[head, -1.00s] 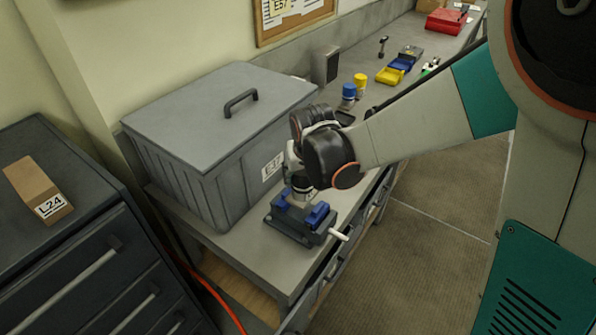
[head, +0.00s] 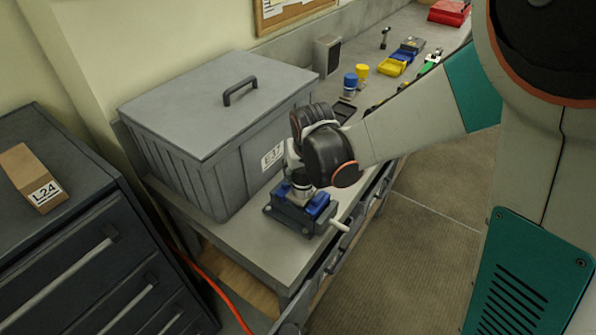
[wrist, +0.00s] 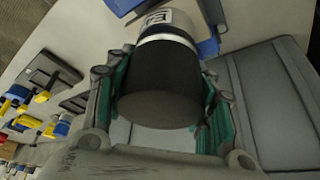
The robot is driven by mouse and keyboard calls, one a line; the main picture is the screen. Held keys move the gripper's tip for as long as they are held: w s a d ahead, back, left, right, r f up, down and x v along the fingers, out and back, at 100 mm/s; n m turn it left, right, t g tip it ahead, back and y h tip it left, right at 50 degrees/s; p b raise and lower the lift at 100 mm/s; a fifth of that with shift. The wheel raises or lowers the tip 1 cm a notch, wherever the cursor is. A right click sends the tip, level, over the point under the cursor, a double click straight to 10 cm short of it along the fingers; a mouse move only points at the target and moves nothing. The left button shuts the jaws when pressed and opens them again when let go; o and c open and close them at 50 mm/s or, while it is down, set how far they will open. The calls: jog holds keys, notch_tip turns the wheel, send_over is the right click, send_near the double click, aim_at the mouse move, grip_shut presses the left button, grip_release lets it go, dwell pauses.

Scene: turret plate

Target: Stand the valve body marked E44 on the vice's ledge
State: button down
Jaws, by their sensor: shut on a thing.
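My gripper (wrist: 160,105) is shut on a dark cylinder with a light band and a partly readable label, the valve body (wrist: 162,70). In the head view my gripper (head: 300,178) points down over the vice (head: 300,212), and the valve body is mostly hidden by the hand. The vice is dark with blue jaws and a white handle. The held body's far end is close to the blue parts in the wrist view; I cannot tell whether it touches the ledge. The mark E44 is not readable.
A large grey lidded bin (head: 215,130) stands left of the vice. Blue and yellow small containers (head: 350,85) and a yellow tray (head: 392,66) lie farther along the bench. A dark drawer cabinet (head: 60,230) with an L24 box (head: 32,178) is at left.

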jog(key=shift+f+b, duration=1.25)
dwell(1.3)
jog(key=c, duration=0.6)
grip_release()
jog(key=shift+c, duration=0.2)
